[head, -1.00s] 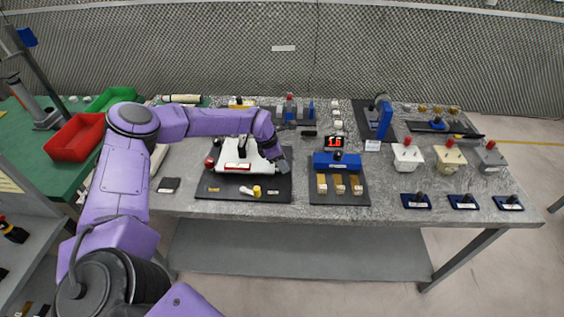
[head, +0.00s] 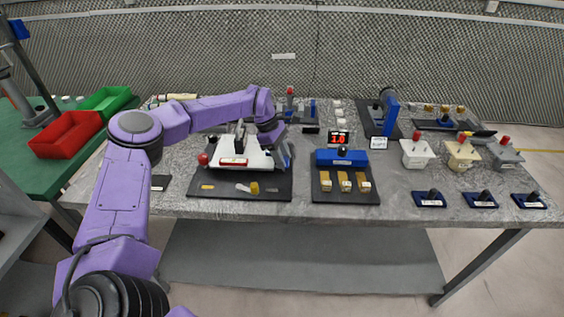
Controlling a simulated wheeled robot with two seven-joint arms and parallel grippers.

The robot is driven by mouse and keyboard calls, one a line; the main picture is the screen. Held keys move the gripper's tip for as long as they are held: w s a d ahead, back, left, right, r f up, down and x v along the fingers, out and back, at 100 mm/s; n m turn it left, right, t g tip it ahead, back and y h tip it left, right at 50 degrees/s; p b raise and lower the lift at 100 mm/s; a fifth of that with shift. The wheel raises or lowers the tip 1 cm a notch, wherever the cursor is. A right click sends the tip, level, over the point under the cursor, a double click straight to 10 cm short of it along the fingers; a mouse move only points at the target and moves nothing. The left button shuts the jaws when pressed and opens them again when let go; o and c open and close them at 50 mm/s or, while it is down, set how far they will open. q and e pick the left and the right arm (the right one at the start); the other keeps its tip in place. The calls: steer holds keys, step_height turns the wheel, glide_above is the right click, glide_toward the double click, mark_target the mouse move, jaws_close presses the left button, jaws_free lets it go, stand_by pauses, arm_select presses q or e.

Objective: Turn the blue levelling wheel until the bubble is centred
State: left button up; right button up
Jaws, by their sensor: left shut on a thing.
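A white levelling plate (head: 240,153) sits on a black mat (head: 215,188) at the left of the grey table. A red knob (head: 203,159) is at its left corner and a yellow knob (head: 254,188) at its front. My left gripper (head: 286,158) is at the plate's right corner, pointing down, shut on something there. The blue wheel is not clearly visible; the gripper covers that corner. The bubble cannot be made out. My right gripper is not in view.
A blue block with several brass pieces (head: 345,182) stands on a black mat just right. A small red-digit display (head: 338,138) is behind it. White, cream and grey boxes stand further right. Red (head: 66,136) and green (head: 106,100) bins are at far left.

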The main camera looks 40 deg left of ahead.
arm_select(q)
steer(key=shift+m+g, duration=0.3)
steer(key=shift+m, duration=0.3)
steer(key=o, duration=1)
steer(key=shift+o, duration=0.2)
steer(key=b+v, duration=0.2)
steer(key=v, duration=0.8)
steer(key=shift+r, duration=0.2)
steer(key=shift+a, duration=0.1)
